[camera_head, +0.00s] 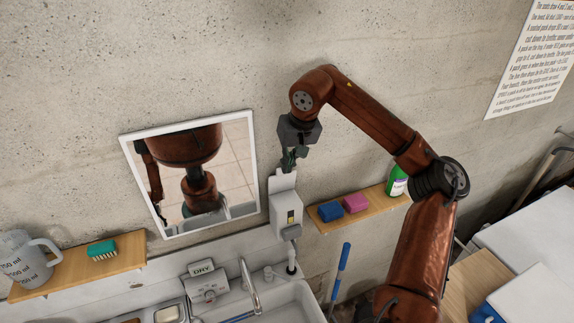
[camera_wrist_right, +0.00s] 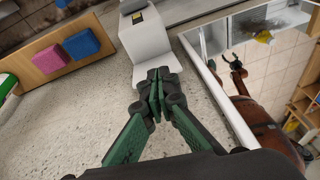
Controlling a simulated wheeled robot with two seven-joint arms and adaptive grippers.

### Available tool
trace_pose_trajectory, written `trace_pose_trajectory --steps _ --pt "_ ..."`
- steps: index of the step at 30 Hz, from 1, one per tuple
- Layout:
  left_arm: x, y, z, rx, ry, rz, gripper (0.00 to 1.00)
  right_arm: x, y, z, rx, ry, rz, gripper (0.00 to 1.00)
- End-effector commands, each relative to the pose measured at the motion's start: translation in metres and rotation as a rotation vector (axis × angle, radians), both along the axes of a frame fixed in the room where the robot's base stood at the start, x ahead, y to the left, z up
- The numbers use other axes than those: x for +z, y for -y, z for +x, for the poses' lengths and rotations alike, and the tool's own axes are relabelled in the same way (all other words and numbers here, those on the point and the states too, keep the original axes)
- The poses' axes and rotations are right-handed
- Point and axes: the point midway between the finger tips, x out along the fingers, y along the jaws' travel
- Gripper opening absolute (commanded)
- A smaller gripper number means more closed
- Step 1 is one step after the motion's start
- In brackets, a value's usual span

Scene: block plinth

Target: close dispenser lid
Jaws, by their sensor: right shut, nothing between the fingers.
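The white dispenser (camera_head: 286,218) hangs on the concrete wall between the mirror and a wooden shelf. Its lid (camera_head: 283,182) appears to stand up at the top, against the wall side; its exact angle is hard to tell. The dispenser also shows in the right wrist view (camera_wrist_right: 148,38). My right gripper (camera_head: 289,165) points down at the top of the dispenser, fingers shut and empty. In the right wrist view its fingertips (camera_wrist_right: 158,76) overlap the lid's edge; I cannot tell whether they touch. My left gripper is not directly in view.
The framed mirror (camera_head: 247,160) is close on the left. The right shelf (camera_head: 374,208) holds a blue sponge (camera_head: 330,211), a pink sponge (camera_head: 355,202) and a green bottle (camera_head: 396,184). The sink (camera_head: 300,303) and tap (camera_head: 249,285) lie below.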

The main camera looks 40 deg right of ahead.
Motion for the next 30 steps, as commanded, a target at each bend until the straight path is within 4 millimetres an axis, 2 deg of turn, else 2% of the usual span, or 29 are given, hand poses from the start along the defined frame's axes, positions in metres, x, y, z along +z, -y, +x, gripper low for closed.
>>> trace_pose_trajectory --steps 1,3,6,9,14,24,30 --pt "-0.004 0.000 0.000 0.000 0.000 0.000 0.70 0.017 0.002 0.004 0.018 0.056 -0.050 0.00" --pt "-0.006 0.000 0.000 0.000 -0.001 0.000 0.70 0.035 0.007 0.007 0.034 0.111 -0.106 0.00" --pt "-0.007 0.000 0.000 0.000 -0.001 0.000 0.70 0.050 0.011 0.010 0.047 0.155 -0.156 0.00" --pt "-0.007 0.000 0.000 0.000 -0.001 0.000 0.70 0.053 0.014 0.013 0.052 0.171 -0.175 0.00" --pt "-0.003 0.000 -0.001 0.000 -0.001 0.000 0.70 0.036 0.018 0.022 0.051 0.170 -0.177 0.00" --pt "0.008 -0.001 -0.001 0.001 -0.001 0.001 0.70 -0.013 0.025 0.049 0.051 0.171 -0.173 0.00" --pt "0.012 -0.001 -0.001 0.001 -0.001 0.001 0.70 -0.028 0.028 0.057 0.050 0.171 -0.172 0.00"
